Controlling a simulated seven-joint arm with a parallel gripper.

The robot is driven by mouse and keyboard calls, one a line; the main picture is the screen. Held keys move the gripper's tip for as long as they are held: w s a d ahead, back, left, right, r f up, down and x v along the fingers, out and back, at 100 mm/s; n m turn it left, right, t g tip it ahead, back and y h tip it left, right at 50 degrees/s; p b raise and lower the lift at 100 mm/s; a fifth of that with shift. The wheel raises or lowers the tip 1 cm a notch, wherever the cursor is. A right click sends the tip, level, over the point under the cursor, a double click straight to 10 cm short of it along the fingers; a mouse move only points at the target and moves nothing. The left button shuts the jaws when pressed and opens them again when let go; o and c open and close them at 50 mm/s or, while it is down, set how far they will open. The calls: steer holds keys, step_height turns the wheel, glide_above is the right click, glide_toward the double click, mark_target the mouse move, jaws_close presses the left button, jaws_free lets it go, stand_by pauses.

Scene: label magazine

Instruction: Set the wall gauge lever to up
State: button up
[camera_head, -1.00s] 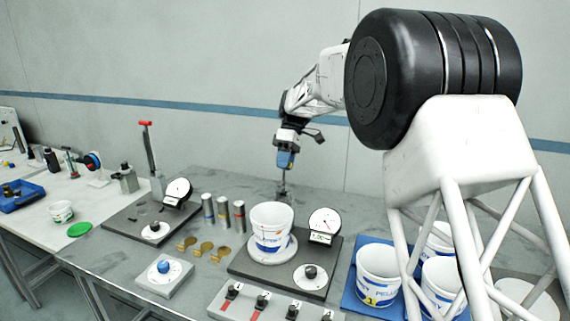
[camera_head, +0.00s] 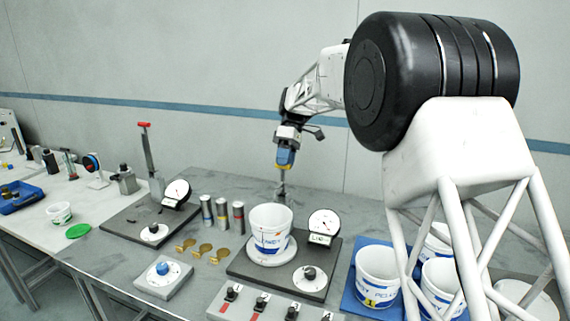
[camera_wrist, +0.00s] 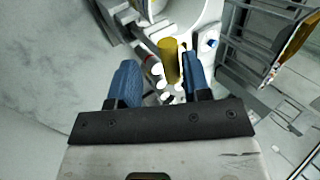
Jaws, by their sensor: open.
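My gripper (camera_head: 283,187) points down behind the white bucket (camera_head: 263,249), above the back of the grey table. In the wrist view its blue fingers (camera_wrist: 160,78) are apart. A yellow cylinder (camera_wrist: 169,60) and small white and red parts show between and beyond them; I cannot tell whether they touch. No lever on the wall is clear in either view. A tall red-handled lever (camera_head: 148,150) stands at the left, behind a round dial gauge (camera_head: 177,192). A second dial gauge (camera_head: 323,222) with a small display stands right of the bucket.
Three metal cylinders (camera_head: 221,213) and brass pieces (camera_head: 203,250) stand left of the bucket. A numbered switch panel (camera_head: 262,303) lies in front. Several white buckets (camera_head: 376,277) crowd a blue tray (camera_head: 356,299) at right. The back of the table is mostly clear.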

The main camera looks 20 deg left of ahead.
steer(key=v, duration=0.6)
steer(key=shift+w+r, duration=0.2)
steer(key=shift+r, duration=0.05)
stand_by(0.3)
steer(key=s+d+r+m+t, duration=0.25)
steer(key=s+d, duration=0.45)
steer(key=d, duration=0.4)
steer(key=s+d+r+m+t+y, duration=0.1)
steer(key=s+d+m, duration=0.3)
steer(key=s+d, duration=0.5)
steer(key=s+d+r+m+t, duration=0.1)
steer(key=s+d+m, duration=0.25)
steer(key=d, duration=0.95)
steer(key=s+d+f+m+t, duration=0.1)
steer(key=s+d+f, duration=0.3)
steer(key=s, duration=0.5)
steer(key=s+d+f+m+t, duration=0.2)
steer(key=s+d+f+m, duration=0.2)
steer(key=s+d, duration=0.3)
steer(key=s+d+f+m+t+h, duration=0.1)
steer(key=s+d+f+m, duration=0.2)
steer(key=s, duration=1)
step_height(320, 180, down, 3)
steer(key=shift+d+r, duration=0.1)
steer(key=shift+d, duration=1.05)
steer(key=shift+s, duration=0.1)
